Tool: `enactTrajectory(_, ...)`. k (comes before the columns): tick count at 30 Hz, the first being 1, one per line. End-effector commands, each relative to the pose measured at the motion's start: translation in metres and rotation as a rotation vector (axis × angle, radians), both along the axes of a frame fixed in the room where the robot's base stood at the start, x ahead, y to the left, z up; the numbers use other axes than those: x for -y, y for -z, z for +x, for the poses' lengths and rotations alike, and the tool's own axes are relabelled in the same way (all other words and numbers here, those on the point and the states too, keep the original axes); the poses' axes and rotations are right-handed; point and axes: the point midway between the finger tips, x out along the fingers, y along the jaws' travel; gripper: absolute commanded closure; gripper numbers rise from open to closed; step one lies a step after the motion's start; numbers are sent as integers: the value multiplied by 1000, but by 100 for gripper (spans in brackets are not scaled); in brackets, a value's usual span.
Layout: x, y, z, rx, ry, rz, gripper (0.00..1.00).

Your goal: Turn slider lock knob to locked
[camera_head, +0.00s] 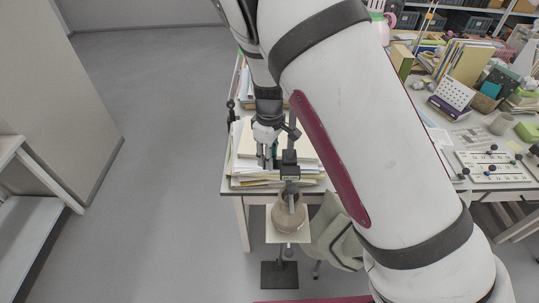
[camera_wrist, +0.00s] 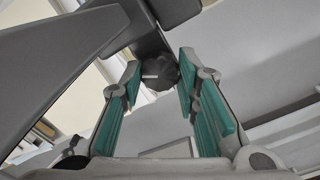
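The slider lock knob (camera_wrist: 160,74) is a dark, lobed knob with a short pale mark across its face, in the upper middle of the wrist view. It sits on a dark grey post. My gripper (camera_wrist: 160,68) is open, with one teal-padded finger on each side of the knob. Narrow gaps show between the knob and the pads, though contact at the far side is hard to tell. In the head view my gripper (camera_head: 267,160) points down beside the dark slider (camera_head: 289,171) on the stand. The knob cannot be made out there.
Below the slider, a brown clay vessel (camera_head: 288,213) stands on a small pale platform (camera_head: 273,238) with a dark base (camera_head: 279,275). Paper stacks (camera_head: 245,170) lie on the table close behind my gripper. A chair with draped cloth (camera_head: 336,232) is at right. The floor at left is clear.

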Motion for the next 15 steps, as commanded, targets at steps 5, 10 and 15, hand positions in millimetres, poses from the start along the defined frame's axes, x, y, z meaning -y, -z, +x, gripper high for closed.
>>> enactTrajectory(5,0,0,0,0,22,0,99)
enactTrajectory(10,0,-1,0,1,103,1,99)
enactTrajectory(15,0,-1,0,1,134,0,99)
